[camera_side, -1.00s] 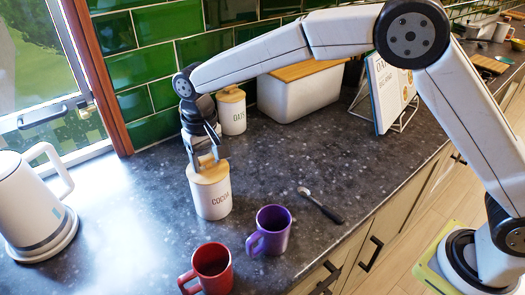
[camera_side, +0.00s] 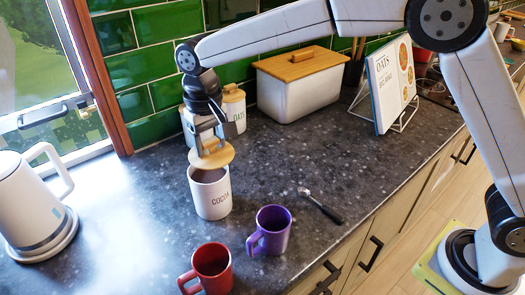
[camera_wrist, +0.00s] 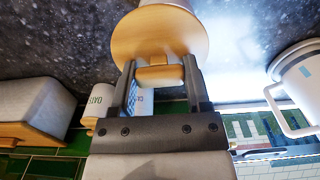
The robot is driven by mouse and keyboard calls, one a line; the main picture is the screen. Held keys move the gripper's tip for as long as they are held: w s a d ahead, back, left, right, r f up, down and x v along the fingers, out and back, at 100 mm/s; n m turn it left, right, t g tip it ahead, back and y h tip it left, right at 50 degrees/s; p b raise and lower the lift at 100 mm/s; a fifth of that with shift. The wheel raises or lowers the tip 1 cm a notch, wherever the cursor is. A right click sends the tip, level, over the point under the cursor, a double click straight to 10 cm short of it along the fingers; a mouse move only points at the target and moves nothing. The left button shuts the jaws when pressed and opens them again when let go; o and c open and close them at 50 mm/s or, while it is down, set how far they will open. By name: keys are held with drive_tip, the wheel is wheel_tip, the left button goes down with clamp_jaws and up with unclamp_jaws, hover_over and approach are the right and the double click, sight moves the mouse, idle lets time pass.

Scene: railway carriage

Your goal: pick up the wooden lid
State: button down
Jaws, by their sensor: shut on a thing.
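The round wooden lid (camera_side: 211,156) is held by my gripper (camera_side: 206,141) above the white cocoa canister (camera_side: 211,197), slightly tilted. My gripper is shut on the lid's knob. The canister is uncovered, and its dark inside shows under the lid. In the wrist view the lid (camera_wrist: 160,36) fills the top middle, with its knob between the fingers of my gripper (camera_wrist: 158,78). The lid hides most of the canister there.
A white oats canister (camera_side: 236,112) and a wooden-lidded bin (camera_side: 298,92) stand behind. A purple mug (camera_side: 271,230), a red mug (camera_side: 212,268) and a spoon (camera_side: 321,206) are in front. A white kettle (camera_side: 30,208) stands at left.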

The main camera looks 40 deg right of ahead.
sight(224, 157)
drive_tip(key=s+r, duration=0.1)
drive_tip(key=r, duration=0.1)
drive_tip(key=s+d+r, duration=0.1)
drive_tip(key=s+r, duration=0.1)
drive_tip(key=shift+d, duration=0.1)
drive_tip(key=s+d+r, duration=0.3)
drive_tip(key=s, duration=0.5)
drive_tip(key=shift+s+d+r, duration=0.15)
drive_tip(key=shift+s+r, duration=0.05)
drive_tip(key=shift+r, duration=0.2)
